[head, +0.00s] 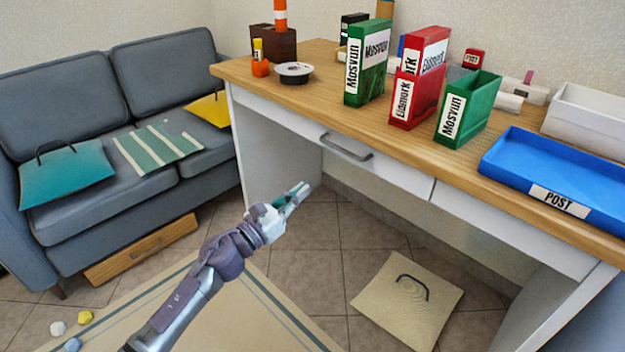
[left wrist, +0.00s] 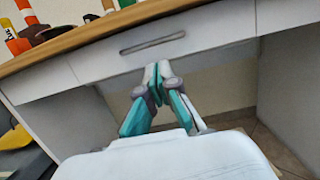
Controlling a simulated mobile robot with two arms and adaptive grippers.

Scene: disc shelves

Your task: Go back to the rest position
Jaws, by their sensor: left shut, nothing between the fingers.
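My left gripper (head: 299,192) is in front of the desk, below the level of its top and near the closed drawer. It is shut and empty, its fingertips together; it also shows in the left wrist view (left wrist: 157,72), pointing toward the desk's drawer front. It touches nothing that I can see. My left arm reaches in from the bottom left of the head view. My right gripper is not in view.
The wooden desk (head: 300,108) bears green and red file boxes (head: 420,78) and a blue POST tray (head: 562,165). A grey sofa (head: 100,200) stands at the left. A beige cushion (head: 408,300) lies on the floor below the desk.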

